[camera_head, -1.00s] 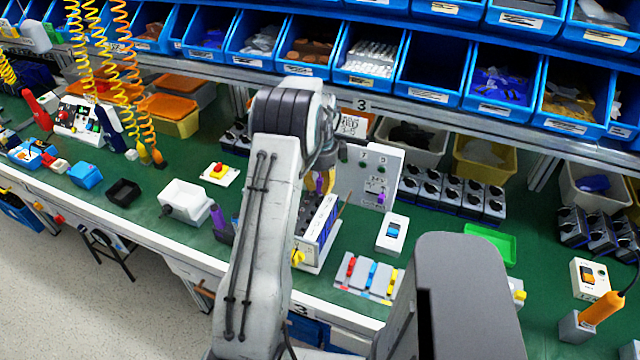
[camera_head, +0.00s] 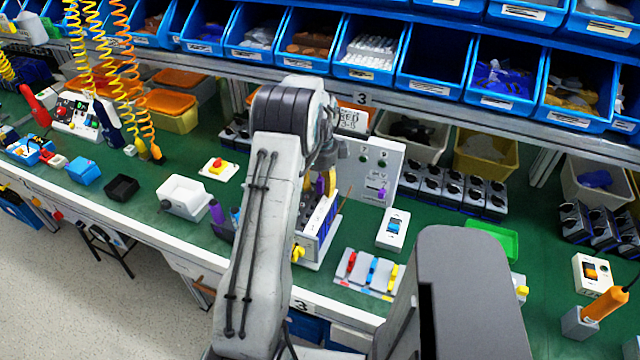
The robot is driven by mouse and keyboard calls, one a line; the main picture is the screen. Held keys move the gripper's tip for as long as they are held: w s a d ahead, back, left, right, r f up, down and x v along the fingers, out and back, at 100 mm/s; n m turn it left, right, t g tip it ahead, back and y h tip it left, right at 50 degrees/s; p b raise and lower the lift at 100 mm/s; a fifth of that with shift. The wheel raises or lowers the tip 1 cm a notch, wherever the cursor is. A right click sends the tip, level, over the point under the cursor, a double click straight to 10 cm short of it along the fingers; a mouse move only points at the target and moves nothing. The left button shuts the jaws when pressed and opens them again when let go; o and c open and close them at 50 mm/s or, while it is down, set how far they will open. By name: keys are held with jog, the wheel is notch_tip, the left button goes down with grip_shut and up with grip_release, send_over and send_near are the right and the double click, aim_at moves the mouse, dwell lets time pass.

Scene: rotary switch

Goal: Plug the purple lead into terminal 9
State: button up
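The white switch unit (camera_head: 312,248) stands on the bench in the middle, with a yellow knob (camera_head: 298,253) on its near face. My arm hides its left part. My gripper (camera_head: 320,188) points down just above and behind the unit, with its yellow fingertips partly hidden by my arm. A narrow purple piece (camera_head: 320,187), which looks like the purple lead's plug, shows between the fingers. I cannot tell whether they grip it. The terminal numbers, including 9, cannot be read. An upright grey panel (camera_head: 393,165) behind to the right carries numbered sockets and another purple piece (camera_head: 382,192).
A purple-handled item (camera_head: 216,211) stands left of my arm. Black rotary switches (camera_head: 455,188) line the back. Green bench shows between them.

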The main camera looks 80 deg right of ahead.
jog(key=shift+r, duration=0.15)
notch_tip(320, 180, up, 12)
jog(key=shift+a+f, duration=0.1)
jog(key=shift+a, duration=0.05)
dwell(0.6)
dwell(0.5)
